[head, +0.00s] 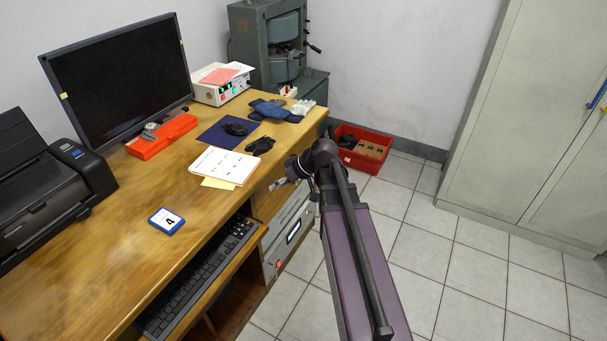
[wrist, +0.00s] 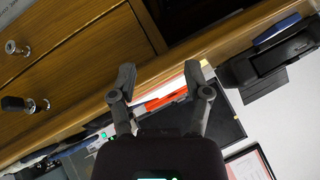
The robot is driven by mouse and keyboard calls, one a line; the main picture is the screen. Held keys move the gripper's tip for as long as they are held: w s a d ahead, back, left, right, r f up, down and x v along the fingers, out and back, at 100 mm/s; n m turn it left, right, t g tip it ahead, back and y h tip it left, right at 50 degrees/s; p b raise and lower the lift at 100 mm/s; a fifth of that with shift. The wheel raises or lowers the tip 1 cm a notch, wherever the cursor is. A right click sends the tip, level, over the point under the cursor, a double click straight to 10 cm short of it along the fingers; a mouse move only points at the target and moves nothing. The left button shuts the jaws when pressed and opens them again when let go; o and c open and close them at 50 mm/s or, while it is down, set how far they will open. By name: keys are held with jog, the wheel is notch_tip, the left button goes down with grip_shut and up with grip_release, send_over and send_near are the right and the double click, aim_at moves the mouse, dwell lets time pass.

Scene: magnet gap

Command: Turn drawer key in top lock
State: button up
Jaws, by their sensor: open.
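In the wrist view, which shows the desk tilted and upside down, the drawer fronts (wrist: 80,60) are brown wood. A black-headed key (wrist: 12,104) sits at the silver lock (wrist: 40,105) nearest the desktop edge. Another silver lock (wrist: 13,48) is on the drawer farther from that edge. My gripper (wrist: 160,70) is open and empty, with its fingers apart near the desktop edge, to the right of the key and not touching it. In the head view my gripper (head: 279,184) is beside the desk's right side; the key and locks cannot be made out there.
The wooden desk (head: 110,225) carries a monitor (head: 120,75), printer (head: 50,180), papers and gloves. A keyboard (head: 200,275) lies on a lower shelf. A red crate (head: 360,148) stands on the floor beyond my arm. The tiled floor right of my arm is clear up to the cabinet (head: 530,130).

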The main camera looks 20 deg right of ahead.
jog(key=w+d+f+n+t+y+b, duration=0.1)
jog(key=w+d+f+t+b, duration=0.1)
jog(key=d+b, duration=0.4)
jog(key=w+d+f+n+t+y+b, duration=0.1)
jog(key=w+d+f+t+b, duration=0.2)
jog(key=d+b, duration=0.4)
jog(key=w+d+f+n+t+y+b, duration=0.1)
jog(key=w+d+f+t+b, duration=0.2)
jog(key=d+t+b, duration=0.2)
jog(key=d+b, duration=0.2)
jog(key=d, duration=0.1)
jog(key=shift+d+f, duration=0.25)
jog(key=shift+d, duration=0.15)
jog(key=shift+w+a, duration=0.1)
jog(key=shift+w, duration=0.05)
jog(key=shift+x, duration=4.9)
jog(key=shift+r, duration=0.1)
grip_shut()
